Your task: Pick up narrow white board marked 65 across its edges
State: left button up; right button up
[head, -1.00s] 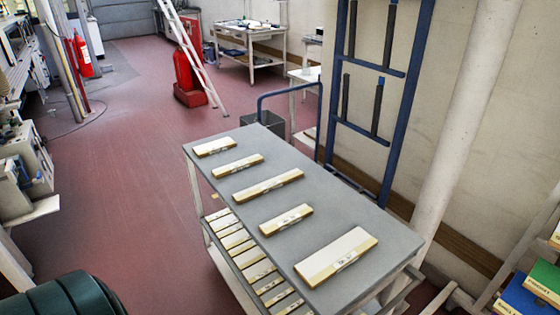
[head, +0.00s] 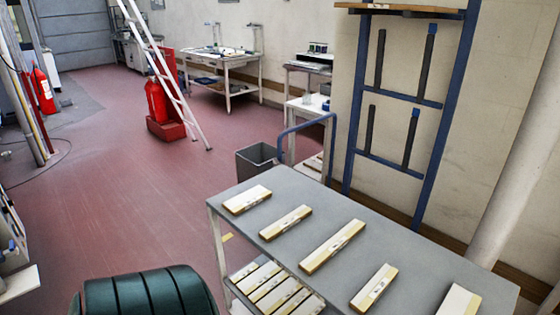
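Several white boards with yellowish edges lie apart on the grey top of a cart (head: 290,187). They are a short one at the far left (head: 247,199), a narrow one (head: 286,222), a longer narrow one (head: 332,246), another narrow one (head: 374,288), and a wider one (head: 459,302) cut off by the bottom edge. Their small markings are too blurred to read, so I cannot tell which is 65. More boards (head: 270,284) lie in a row on the shelf below. Neither of my grippers shows in the head view.
A dark bin (head: 257,158) and a blue handle rail (head: 305,126) stand at the cart's far end. A blue rack (head: 353,110) and a pale column (head: 520,175) stand along the right. A dark green ribbed object (head: 150,292) shows at the bottom. Red floor (head: 110,200) is open left.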

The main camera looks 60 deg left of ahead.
aim_at(282, 225)
jog(key=k+j, duration=0.15)
jog(key=j, duration=0.2)
jog(key=k+j, duration=0.15)
jog(key=j, duration=0.25)
jog(key=k+j, duration=0.15)
jog(key=j, duration=0.2)
jog(key=k+j, duration=0.15)
jog(key=j, duration=0.25)
jog(key=k+j+z, duration=0.1)
jog(key=j, duration=0.25)
jog(key=k, duration=0.05)
